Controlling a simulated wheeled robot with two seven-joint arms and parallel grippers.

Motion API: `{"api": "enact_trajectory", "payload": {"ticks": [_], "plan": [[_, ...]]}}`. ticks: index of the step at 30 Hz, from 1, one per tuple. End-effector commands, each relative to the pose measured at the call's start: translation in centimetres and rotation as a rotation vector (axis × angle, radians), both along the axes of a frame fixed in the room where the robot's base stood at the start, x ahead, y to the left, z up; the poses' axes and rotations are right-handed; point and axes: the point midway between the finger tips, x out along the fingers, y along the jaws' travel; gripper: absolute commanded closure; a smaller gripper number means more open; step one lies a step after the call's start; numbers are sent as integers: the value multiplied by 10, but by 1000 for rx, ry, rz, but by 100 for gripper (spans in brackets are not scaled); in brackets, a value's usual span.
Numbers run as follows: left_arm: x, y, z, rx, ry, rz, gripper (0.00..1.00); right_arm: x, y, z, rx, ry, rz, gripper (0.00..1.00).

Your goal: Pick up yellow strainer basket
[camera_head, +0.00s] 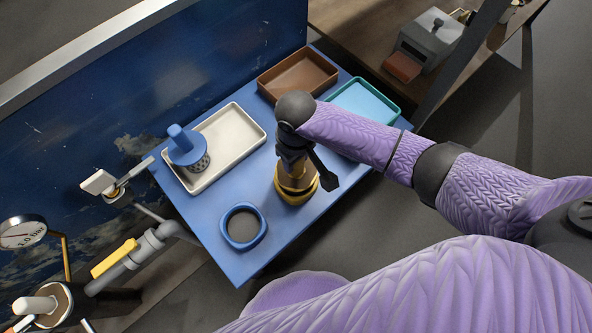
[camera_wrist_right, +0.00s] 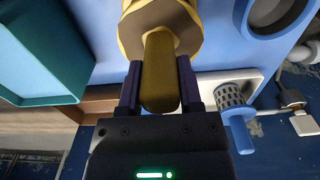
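The yellow strainer basket (camera_head: 297,190) stands upright on the blue table, partly hidden under my right gripper (camera_head: 296,160). In the right wrist view its yellow handle (camera_wrist_right: 160,75) points toward the camera, with the wider yellow body (camera_wrist_right: 190,14) beyond it. The two dark fingers of my right gripper (camera_wrist_right: 160,88) lie along both sides of the handle and appear to touch it. The basket's base looks to be on the table; any small gap under it cannot be told. My left gripper is not in view.
A blue strainer (camera_head: 187,150) stands in a white tray (camera_head: 254,133) on the blue table (camera_head: 205,215). A blue ring holder (camera_head: 243,245) sits near the front edge. A brown tray (camera_head: 298,75) and a teal tray (camera_head: 385,96) lie behind. Pipes and a gauge (camera_head: 22,232) are at left.

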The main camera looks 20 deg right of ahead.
Motion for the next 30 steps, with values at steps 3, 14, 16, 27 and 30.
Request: {"api": "enact_trajectory", "payload": {"ticks": [3,14,16,27,30], "plan": [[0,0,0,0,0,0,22,0,0,0,0,0,0,82],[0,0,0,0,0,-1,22,0,0,0,0,1,0,100],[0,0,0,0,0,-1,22,0,0,0,0,1,0,100],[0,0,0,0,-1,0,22,0,0,-1,0,1,0,100],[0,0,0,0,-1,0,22,0,0,-1,0,1,0,100]]}}
